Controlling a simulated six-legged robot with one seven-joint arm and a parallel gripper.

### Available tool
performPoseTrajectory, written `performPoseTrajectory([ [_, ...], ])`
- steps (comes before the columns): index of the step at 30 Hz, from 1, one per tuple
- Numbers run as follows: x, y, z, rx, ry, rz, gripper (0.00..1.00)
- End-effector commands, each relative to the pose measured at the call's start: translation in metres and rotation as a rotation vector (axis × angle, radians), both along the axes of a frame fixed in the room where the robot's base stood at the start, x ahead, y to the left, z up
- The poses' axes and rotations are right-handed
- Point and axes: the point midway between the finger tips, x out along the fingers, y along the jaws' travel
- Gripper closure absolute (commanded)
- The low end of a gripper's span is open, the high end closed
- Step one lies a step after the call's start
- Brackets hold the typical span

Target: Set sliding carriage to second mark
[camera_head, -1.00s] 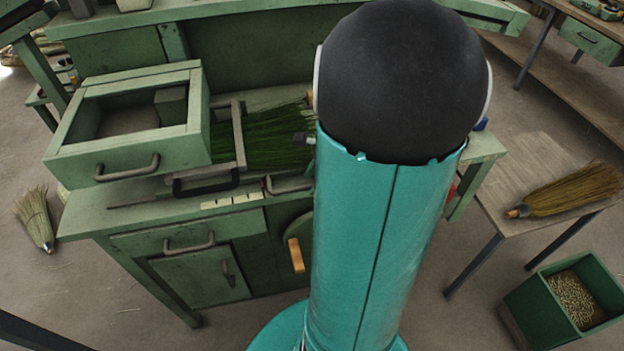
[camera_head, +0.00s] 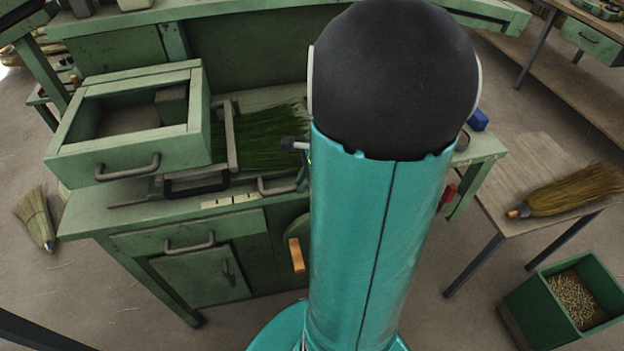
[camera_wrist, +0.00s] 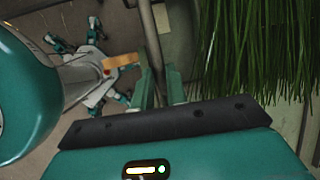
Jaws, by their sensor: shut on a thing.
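The sliding carriage lies on the green workbench, with a grey upright bar (camera_head: 231,137), a black handle (camera_head: 197,186) and a grey loop handle (camera_head: 277,190). A pale strip with dark marks (camera_head: 231,201) lies along the bench's front edge, in front of the carriage; which mark it lines up with is not clear. My gripper is mostly hidden behind my arm in the head view. In the wrist view my gripper (camera_wrist: 158,88) is shut on a grey bar (camera_wrist: 151,40), apparently the carriage's handle. Green bristles (camera_head: 262,135) lie beside the carriage bar, also at right in the wrist view (camera_wrist: 255,45).
An orange crank handle (camera_head: 296,255) juts from the bench front, also in the wrist view (camera_wrist: 123,61). A broom head (camera_head: 570,190) lies on the right table. A green bin (camera_head: 545,308) stands below.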

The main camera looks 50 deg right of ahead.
Motion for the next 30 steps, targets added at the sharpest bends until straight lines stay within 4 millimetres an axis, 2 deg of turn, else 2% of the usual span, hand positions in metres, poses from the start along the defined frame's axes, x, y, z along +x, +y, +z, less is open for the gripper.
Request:
performPoseTrajectory([
  [3, 0.009, 0.014, 0.0, 0.002, -0.001, 0.007, 1.0],
  [12, 0.01, 0.015, 0.0, 0.001, -0.001, 0.003, 1.0],
  [13, 0.01, 0.015, 0.0, 0.001, -0.001, 0.003, 0.84],
  [16, 0.01, 0.015, 0.0, 0.001, -0.001, 0.003, 0.64],
  [25, 0.009, 0.015, 0.001, 0.0, -0.001, 0.002, 0.64],
  [30, 0.005, 0.011, 0.014, -0.002, -0.004, 0.001, 0.64],
])
